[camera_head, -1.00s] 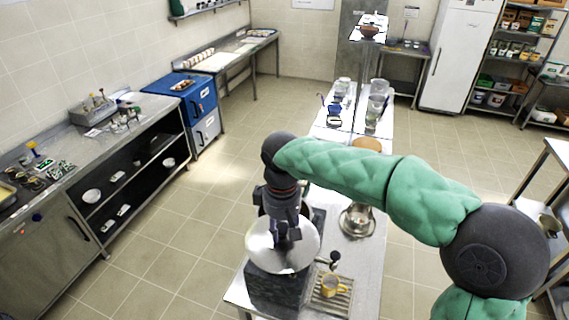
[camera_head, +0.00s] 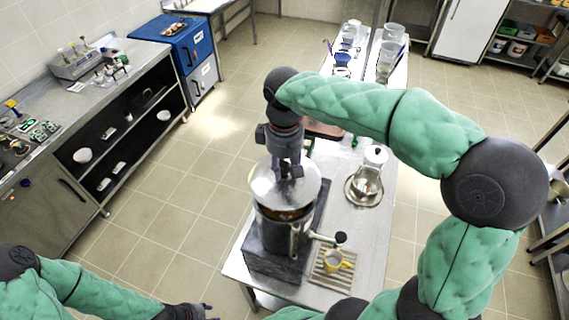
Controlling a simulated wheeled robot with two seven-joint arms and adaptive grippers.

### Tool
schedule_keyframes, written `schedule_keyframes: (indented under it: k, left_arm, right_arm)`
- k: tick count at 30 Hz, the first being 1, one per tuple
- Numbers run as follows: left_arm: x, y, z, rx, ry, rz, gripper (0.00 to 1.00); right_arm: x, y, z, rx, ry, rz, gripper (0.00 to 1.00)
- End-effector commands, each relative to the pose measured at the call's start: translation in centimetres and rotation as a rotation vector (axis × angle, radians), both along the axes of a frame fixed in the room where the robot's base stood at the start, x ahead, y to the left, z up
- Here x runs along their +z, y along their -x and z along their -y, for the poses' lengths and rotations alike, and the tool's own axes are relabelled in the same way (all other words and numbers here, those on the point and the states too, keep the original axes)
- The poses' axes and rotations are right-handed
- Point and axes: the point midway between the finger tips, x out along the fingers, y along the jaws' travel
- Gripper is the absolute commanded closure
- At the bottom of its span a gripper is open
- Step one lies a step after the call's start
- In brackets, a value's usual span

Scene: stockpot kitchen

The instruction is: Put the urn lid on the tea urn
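The urn lid (camera_head: 264,189) is a round, shiny metal disc. My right gripper (camera_head: 289,172) is over its middle, with the fingers shut around the knob, which they mostly hide. The tea urn (camera_head: 270,232) is a dark metal cylinder directly below the lid, standing on a dark block (camera_head: 268,266). A brownish strip of the urn's mouth shows under the lid's near edge; I cannot tell whether lid and rim touch. The urn's tap (camera_head: 325,238) has a black knob and points right. My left gripper (camera_head: 190,312) is low at the bottom edge, partly cut off, away from the urn.
A metal pot on a round dish (camera_head: 364,190) stands further back on the steel table (camera_head: 372,232). A shelved counter (camera_head: 120,130) runs along the left; the floor between is clear.

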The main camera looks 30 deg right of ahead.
Motion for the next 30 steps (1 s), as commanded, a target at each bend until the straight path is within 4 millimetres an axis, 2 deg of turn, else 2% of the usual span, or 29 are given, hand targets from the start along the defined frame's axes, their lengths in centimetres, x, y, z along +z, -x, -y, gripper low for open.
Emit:
schedule_keyframes:
  k: [6, 15, 30]
  left_arm:
    - [-1.9, 0.0, 0.0, 0.000, 0.000, 0.000, 0.60]
    - [-3.2, 0.0, 0.0, 0.000, 0.000, 0.000, 0.60]
    - [-3.3, 0.0, 0.0, 0.000, 0.000, 0.000, 0.60]
  right_arm:
    - [-2.2, 0.0, 0.0, 0.000, 0.000, 0.001, 1.00]
    - [-4.2, 0.0, 0.0, 0.000, 0.001, 0.001, 1.00]
    - [-4.4, 0.0, 0.0, 0.000, 0.000, 0.002, 1.00]
